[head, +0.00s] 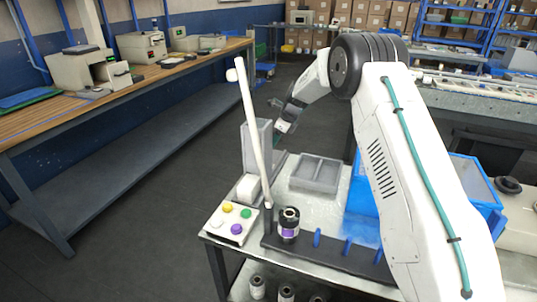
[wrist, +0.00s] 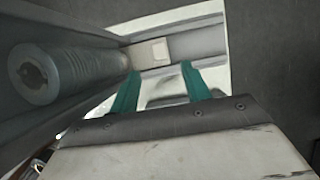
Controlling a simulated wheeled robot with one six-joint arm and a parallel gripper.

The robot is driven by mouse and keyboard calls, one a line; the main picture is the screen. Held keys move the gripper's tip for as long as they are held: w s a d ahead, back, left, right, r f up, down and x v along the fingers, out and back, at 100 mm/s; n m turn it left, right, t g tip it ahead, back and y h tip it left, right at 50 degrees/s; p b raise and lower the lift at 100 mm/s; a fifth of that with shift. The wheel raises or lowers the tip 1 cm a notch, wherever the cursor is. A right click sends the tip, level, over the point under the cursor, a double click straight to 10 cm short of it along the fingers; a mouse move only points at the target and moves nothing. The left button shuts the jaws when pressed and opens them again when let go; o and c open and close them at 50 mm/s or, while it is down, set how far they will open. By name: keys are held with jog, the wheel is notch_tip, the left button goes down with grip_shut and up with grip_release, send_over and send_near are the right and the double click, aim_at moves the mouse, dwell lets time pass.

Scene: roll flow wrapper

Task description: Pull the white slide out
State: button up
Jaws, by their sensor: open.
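In the wrist view, a small white block (wrist: 149,53), which looks like the white slide, sits in a grey channel just beyond my fingertips. My gripper (wrist: 160,70) shows two teal fingers set apart, with nothing held between them. In the head view, a white block (head: 248,188) shows at the foot of an upright grey housing (head: 256,145); I cannot tell if it is the same piece. My gripper (head: 285,122) is beside the housing's right side, and its fingertips are hard to make out there.
In the wrist view a grey cylinder (wrist: 55,75) lies left of the fingers. In the head view a white pole (head: 250,120) leans before the housing. A button box (head: 232,222), a dark jar (head: 289,224), a grey divided tray (head: 316,173) and a blue bin (head: 361,205) stand nearby.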

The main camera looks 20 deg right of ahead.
jog(key=x, duration=0.8)
jog(key=shift+f, duration=0.3)
